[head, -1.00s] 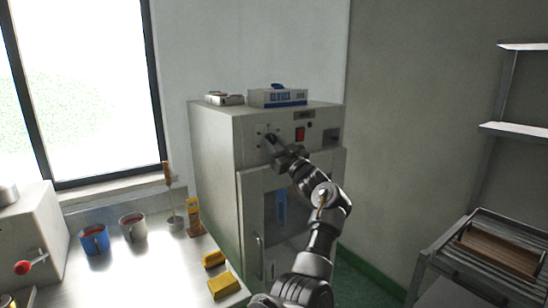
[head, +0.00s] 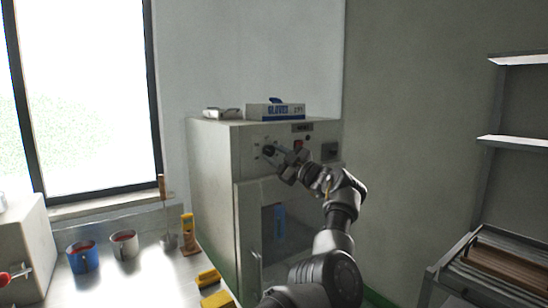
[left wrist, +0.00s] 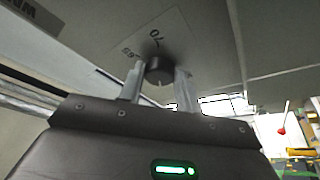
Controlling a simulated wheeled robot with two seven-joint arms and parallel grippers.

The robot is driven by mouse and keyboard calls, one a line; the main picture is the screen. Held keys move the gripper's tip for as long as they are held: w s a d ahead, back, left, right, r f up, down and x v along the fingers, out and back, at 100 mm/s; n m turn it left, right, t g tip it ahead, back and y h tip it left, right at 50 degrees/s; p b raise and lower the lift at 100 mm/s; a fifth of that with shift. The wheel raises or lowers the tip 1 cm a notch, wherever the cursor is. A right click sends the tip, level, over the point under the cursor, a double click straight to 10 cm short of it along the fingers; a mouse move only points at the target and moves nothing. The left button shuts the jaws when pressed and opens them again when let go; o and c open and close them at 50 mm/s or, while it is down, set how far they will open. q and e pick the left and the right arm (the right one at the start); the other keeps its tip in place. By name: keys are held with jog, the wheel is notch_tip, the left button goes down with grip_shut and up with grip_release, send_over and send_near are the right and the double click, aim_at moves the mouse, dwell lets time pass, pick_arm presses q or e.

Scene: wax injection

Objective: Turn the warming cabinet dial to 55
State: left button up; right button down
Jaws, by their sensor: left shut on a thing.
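The warming cabinet (head: 215,185) is a tall beige-grey box with a control panel across the top of its front. Its dark round dial (left wrist: 160,68) is at the left of the panel and shows close up in the left wrist view. My left gripper (left wrist: 156,90) is shut on the dial, one finger on each side. In the head view the left gripper (head: 270,151) partly hides the dial and scale. My right gripper is not in view.
A glove box (head: 275,112) stands on the cabinet top. A red switch (head: 298,145) is right of the dial. Blue (head: 83,257) and white (head: 124,244) mugs and yellow blocks (head: 208,278) stand on the bench at left. A rack (head: 500,270) is at right.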

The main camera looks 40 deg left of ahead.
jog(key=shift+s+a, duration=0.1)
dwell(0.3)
pick_arm(q)
jog(key=o, duration=1)
jog(key=shift+c, duration=0.2)
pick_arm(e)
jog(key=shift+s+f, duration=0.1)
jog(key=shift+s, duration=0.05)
pick_arm(q)
jog(key=shift+d+f, duration=0.2)
jog(key=shift+d, duration=0.15)
jog(key=b+v, duration=0.2)
jog(key=v, duration=0.8)
jog(key=shift+b, duration=0.4)
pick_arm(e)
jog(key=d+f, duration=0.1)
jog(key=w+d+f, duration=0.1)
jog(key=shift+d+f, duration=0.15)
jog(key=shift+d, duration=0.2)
pick_arm(q)
jog(key=shift+d, duration=0.1)
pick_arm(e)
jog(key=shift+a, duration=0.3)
pick_arm(q)
jog(key=shift+w, duration=0.1)
